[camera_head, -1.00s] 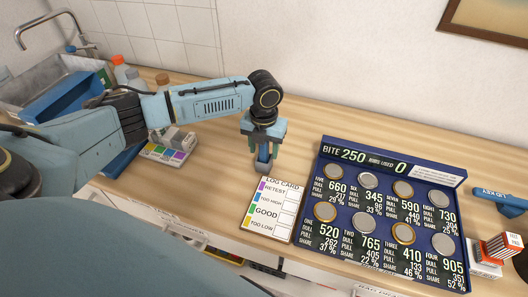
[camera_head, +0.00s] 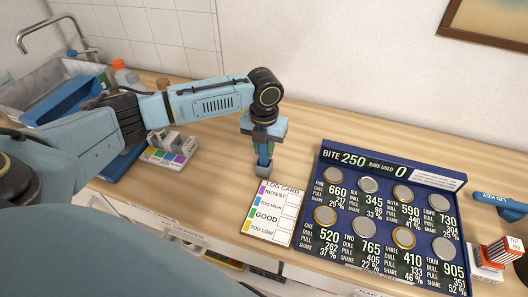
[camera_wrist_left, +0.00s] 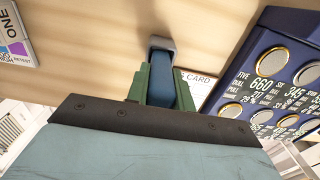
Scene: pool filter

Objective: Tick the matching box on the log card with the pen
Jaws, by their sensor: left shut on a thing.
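My left gripper (camera_head: 264,146) is shut on a blue pen (camera_head: 264,154), upright above the counter just behind the log card. The pen also shows between the green fingers in the left wrist view (camera_wrist_left: 161,84). A grey piece (camera_head: 263,170) sits at the pen's lower end; I cannot tell if it is a holder or part of the pen. The log card (camera_head: 284,213) lists RETEST, TOO HIGH, GOOD and TOO LOW beside purple, blue, green and yellow marks; its boxes on the right look blank. A colour-striped test block (camera_head: 168,155) stands at left. My right gripper is out of view.
A dark blue board (camera_head: 331,172) with several discs and printed numbers lies right of the card. A blue key-like item (camera_head: 497,203) and a red-striped box (camera_head: 502,249) are at far right. A sink and bottles (camera_head: 121,73) are at back left. The counter between is bare.

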